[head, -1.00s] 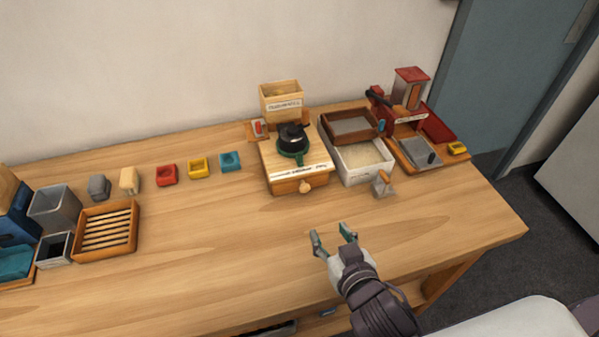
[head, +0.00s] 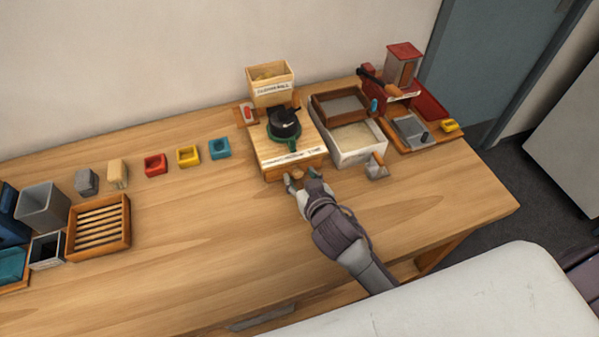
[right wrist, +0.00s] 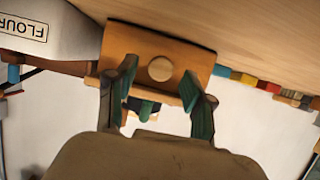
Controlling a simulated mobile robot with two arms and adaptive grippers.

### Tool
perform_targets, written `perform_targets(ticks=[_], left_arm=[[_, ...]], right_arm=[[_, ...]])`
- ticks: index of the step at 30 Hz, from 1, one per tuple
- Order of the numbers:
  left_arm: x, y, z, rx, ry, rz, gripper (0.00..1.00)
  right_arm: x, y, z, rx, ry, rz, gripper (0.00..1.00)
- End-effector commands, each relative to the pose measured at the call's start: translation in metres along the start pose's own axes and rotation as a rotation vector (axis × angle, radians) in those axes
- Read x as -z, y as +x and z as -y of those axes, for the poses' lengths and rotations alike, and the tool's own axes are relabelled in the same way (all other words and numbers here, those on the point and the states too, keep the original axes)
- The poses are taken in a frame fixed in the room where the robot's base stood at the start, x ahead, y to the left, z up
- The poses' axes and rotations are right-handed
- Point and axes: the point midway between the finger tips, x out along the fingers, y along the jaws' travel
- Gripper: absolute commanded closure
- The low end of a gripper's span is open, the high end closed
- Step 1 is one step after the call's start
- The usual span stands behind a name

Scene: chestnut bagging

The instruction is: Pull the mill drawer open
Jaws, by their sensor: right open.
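The wooden mill (head: 265,150) stands at the back middle of the table, with a green-and-black grinder on top. Its drawer (right wrist: 193,60) has a round wooden knob (right wrist: 160,68) and looks shut. My right gripper (head: 302,178) is open at the front of the mill, close to the drawer. In the right wrist view the fingers of my right gripper (right wrist: 160,98) stand either side of the knob, with a gap between them. Whether the fingertips reach past the knob I cannot tell. My left gripper is not in view.
A white flour box (head: 366,158) with a wooden sieve and a small scoop (head: 376,167) stand right of the mill. A red machine (head: 403,65) is at the back right. Coloured cups (head: 188,157) and a slatted tray (head: 127,245) are to the left. The front table is clear.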

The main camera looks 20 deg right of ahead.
Motion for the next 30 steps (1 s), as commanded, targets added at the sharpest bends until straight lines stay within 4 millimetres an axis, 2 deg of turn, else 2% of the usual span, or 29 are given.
perform_targets(ticks=[5,14,23,24,30], left_arm=[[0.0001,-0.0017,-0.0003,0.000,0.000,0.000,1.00],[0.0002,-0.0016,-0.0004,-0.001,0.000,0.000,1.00],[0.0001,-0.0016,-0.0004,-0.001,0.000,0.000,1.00],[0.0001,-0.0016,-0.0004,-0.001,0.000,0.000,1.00],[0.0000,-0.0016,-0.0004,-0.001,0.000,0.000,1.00]], right_arm=[[0.0005,0.0131,0.0003,0.001,0.000,-0.001,0.48],[0.0000,0.0148,0.0003,0.001,0.001,-0.001,0.48],[0.0000,0.0146,0.0003,0.001,0.000,0.000,0.98],[0.0000,0.0146,0.0003,0.001,0.000,0.000,1.00],[0.0000,0.0146,0.0003,0.001,0.000,0.000,1.00]])
